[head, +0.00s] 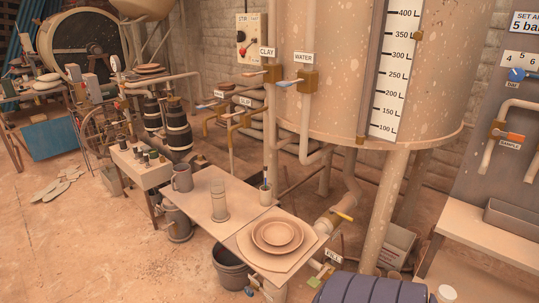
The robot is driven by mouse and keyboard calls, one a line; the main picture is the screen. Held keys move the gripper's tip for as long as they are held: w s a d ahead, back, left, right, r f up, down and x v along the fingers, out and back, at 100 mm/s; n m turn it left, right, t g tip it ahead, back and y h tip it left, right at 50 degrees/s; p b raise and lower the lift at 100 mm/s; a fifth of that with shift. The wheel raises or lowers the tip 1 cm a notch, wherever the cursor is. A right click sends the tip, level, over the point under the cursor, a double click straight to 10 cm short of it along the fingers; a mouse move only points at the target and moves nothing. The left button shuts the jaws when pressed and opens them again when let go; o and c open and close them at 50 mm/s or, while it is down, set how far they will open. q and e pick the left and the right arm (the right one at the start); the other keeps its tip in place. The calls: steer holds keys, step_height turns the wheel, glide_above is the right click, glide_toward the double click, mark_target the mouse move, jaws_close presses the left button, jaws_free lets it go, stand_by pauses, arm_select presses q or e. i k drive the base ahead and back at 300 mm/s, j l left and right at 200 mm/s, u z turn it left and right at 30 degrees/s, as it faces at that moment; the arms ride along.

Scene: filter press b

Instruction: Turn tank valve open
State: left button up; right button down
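The large pale tank (300,60) stands on legs right of centre in the head view. Under it, a thick pipe (350,180) drops to a valve with a brass-coloured body and a yellow lever (343,216), which points off to the right. No label naming it as the tank valve can be read, and I cannot tell whether it is open. Higher on the tank's left side are a valve labelled CLAY (272,72) and a blue-handled valve labelled WATER (288,83). Neither of my grippers is in view.
A low table (215,205) with a mug, a glass cylinder and stacked plates (277,236) stands left of the yellow lever. A bucket (231,268) sits below. A dark ribbed blue object (370,290) fills the bottom edge. A bench (490,245) is at right.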

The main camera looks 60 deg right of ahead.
mark_target(347, 217)
steer(key=z, duration=1.85)
steer(key=i+l+z, duration=0.4)
steer(key=i, duration=0.3)
steer(key=i+l+z, duration=0.2)
steer(key=i, duration=0.2)
